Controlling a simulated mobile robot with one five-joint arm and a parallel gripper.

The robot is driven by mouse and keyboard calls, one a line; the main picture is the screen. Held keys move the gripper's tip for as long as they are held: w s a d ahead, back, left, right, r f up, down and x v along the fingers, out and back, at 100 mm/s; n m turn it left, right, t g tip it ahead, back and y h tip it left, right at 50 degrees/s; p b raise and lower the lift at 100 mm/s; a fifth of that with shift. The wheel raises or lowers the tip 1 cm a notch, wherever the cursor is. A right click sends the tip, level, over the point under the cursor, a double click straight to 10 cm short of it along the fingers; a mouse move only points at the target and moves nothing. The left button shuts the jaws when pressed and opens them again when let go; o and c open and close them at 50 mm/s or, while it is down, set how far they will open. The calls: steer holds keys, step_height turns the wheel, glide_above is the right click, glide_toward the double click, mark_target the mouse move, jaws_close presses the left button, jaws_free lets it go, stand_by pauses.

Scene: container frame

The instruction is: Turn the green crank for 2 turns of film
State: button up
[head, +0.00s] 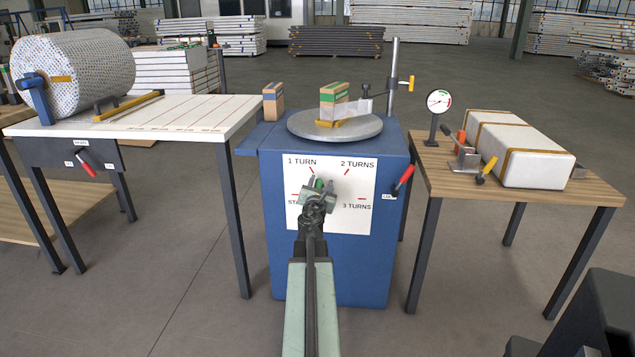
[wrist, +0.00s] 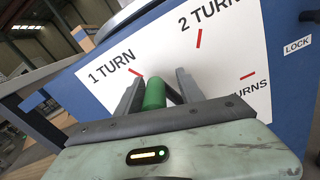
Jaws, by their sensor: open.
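The green crank (head: 319,184) is on the white dial panel (head: 358,180) on the front of the blue machine. Its green handle, also in the wrist view (wrist: 155,93), appears close to the red 1 TURN mark. My gripper (head: 320,182) is open in front of the panel. In the wrist view its two dark fingers (wrist: 158,80) stand either side of the handle, which looks nearer the left finger. I cannot tell whether they touch. My gripper hides the rest of the crank and part of the left label; 1 TURN, 2 TURNS and 3 TURNS show.

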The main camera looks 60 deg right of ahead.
steer(key=shift+w+d, duration=0.5)
steer(key=shift+d, duration=0.1)
jaws_close()
steer(key=shift+w+a, duration=0.1)
steer(key=shift+w, duration=0.05)
steer(key=shift+w+t, duration=0.15)
steer(key=shift+t, duration=0.15)
stand_by(0.6)
